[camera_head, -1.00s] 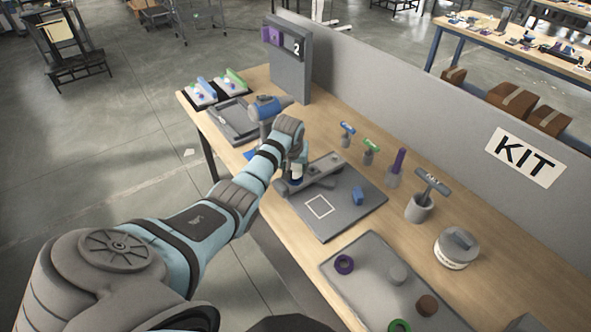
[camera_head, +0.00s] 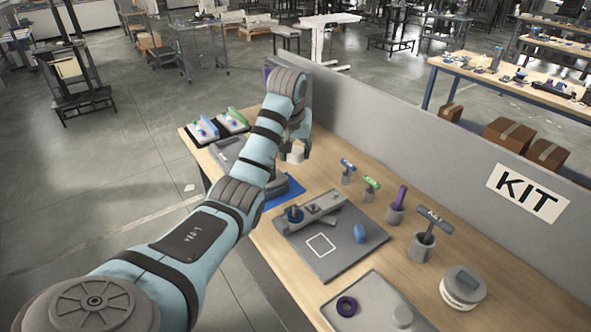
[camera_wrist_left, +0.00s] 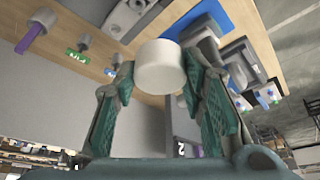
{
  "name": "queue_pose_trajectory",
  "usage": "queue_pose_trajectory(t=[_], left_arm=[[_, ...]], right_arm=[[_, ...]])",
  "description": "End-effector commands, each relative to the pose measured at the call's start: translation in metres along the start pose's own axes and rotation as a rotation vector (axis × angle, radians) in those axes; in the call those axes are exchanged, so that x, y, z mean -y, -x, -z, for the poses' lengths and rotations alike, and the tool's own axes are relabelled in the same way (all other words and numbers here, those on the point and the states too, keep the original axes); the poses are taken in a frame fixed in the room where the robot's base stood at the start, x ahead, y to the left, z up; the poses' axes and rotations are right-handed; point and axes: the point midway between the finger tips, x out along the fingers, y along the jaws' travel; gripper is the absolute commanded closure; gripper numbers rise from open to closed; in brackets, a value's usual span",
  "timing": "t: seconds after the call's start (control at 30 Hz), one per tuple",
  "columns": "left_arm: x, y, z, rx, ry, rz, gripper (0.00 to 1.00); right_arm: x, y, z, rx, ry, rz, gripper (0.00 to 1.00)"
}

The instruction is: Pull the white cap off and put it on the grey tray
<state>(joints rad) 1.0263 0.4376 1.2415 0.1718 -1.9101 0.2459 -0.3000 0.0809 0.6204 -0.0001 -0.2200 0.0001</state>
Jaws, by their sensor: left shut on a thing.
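My left gripper (camera_head: 295,146) is shut on the white cap (camera_head: 296,154) and holds it in the air above the table's far part. In the left wrist view the round white cap (camera_wrist_left: 160,66) sits between the green finger pads of the gripper (camera_wrist_left: 165,75). One grey tray (camera_head: 226,149) at the far left is partly hidden by my arm. Another grey tray (camera_head: 372,308) lies at the front.
A blue mat (camera_head: 287,192) lies below my gripper. Small tools in holders (camera_head: 369,187), a tool in a grey cup (camera_head: 424,244) and a round white tub (camera_head: 462,287) line the right side. A grey partition (camera_head: 420,150) runs behind the table.

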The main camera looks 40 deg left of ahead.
Motion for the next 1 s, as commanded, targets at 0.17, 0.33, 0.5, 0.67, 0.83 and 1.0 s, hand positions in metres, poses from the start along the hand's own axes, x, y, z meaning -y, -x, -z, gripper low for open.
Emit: queue_pose_trajectory(t=[0.17,0.33,0.5,0.67,0.83,1.0], left_arm=[[0.000,0.007,0.003,0.001,0.000,0.000,0.88],[0.000,0.011,0.004,0.000,0.000,0.000,0.88],[0.000,0.013,0.005,0.000,0.000,0.000,0.88],[0.000,0.013,0.005,0.000,0.000,0.000,0.88],[0.000,0.014,0.006,0.000,0.000,0.000,0.88],[0.000,0.023,0.010,-0.001,0.001,0.000,0.88]], right_arm=[[0.000,0.004,0.000,0.000,0.000,0.000,0.60],[0.000,0.006,0.001,0.000,0.000,0.000,0.60],[-0.001,0.008,0.001,0.000,0.000,0.000,0.60],[0.000,0.008,0.001,0.000,0.000,0.000,0.60],[0.000,0.008,0.001,0.000,0.000,0.000,0.60],[0.000,0.008,0.001,0.001,0.000,0.001,0.60]])
